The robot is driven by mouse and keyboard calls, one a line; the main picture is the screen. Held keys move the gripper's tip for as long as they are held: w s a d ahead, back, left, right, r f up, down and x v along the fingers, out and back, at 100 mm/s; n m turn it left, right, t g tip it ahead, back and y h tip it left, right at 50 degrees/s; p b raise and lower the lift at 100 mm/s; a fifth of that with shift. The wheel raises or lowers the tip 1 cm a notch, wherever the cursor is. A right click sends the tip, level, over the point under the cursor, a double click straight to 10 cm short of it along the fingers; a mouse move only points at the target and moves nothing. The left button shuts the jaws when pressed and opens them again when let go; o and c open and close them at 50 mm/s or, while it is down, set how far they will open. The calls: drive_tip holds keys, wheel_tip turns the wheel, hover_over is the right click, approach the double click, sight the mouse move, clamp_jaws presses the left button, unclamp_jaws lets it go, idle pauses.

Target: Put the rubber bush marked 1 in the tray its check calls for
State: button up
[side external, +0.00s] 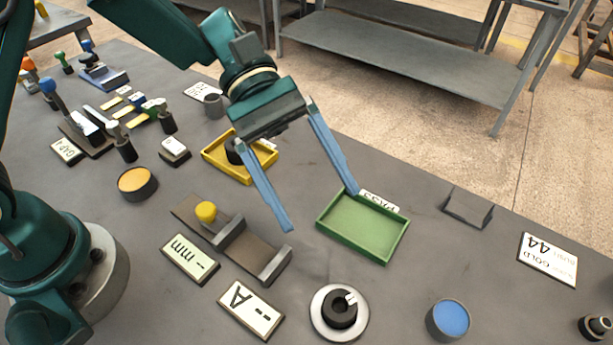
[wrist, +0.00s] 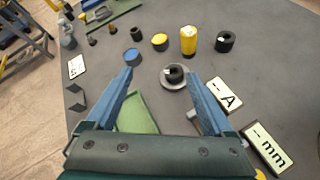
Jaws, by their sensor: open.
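A black rubber bush (side external: 337,311) with a small white mark sits on a round silver plate (side external: 320,327) at the front; I cannot read its number. Bush (wrist: 174,74) and plate (wrist: 165,84) also show beyond my fingertips in the wrist view. My gripper (side external: 320,209) is open and empty, above the bench near the green tray (side external: 345,252), which looks empty and has a label partly reading PASS. In the wrist view the gripper (wrist: 157,78) partly hides the green tray (wrist: 136,113). A yellow tray (side external: 213,165) behind my gripper holds a dark cylindrical thing, partly hidden.
Displays marked A (side external: 250,309) and mm (side external: 190,259) show dashes. A stepped grey fixture (side external: 255,255) with a yellow knob stands beside them. Clutter fills the back left.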

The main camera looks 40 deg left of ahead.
sight(332, 286)
drive_tip(key=f, duration=0.2)
drive_tip(key=s+d+f+n+g, duration=0.1)
drive_tip(key=f, duration=0.2)
drive_tip(key=d+f+n+h, duration=0.1)
drive_tip(key=f, duration=0.2)
drive_tip(key=shift+s+f+g, duration=0.2)
drive_tip(key=shift+s+g, duration=0.15)
drive_tip(key=shift+g, duration=0.05)
drive_tip(key=x, duration=0.4)
drive_tip(key=shift+s+a, duration=0.1)
drive_tip(key=shift+a, duration=0.05)
drive_tip(key=shift+s+d+f, duration=0.25)
drive_tip(key=shift+d+f, duration=0.05)
drive_tip(key=shift+d, duration=0.25)
clamp_jaws()
drive_tip(key=shift+r, duration=0.1)
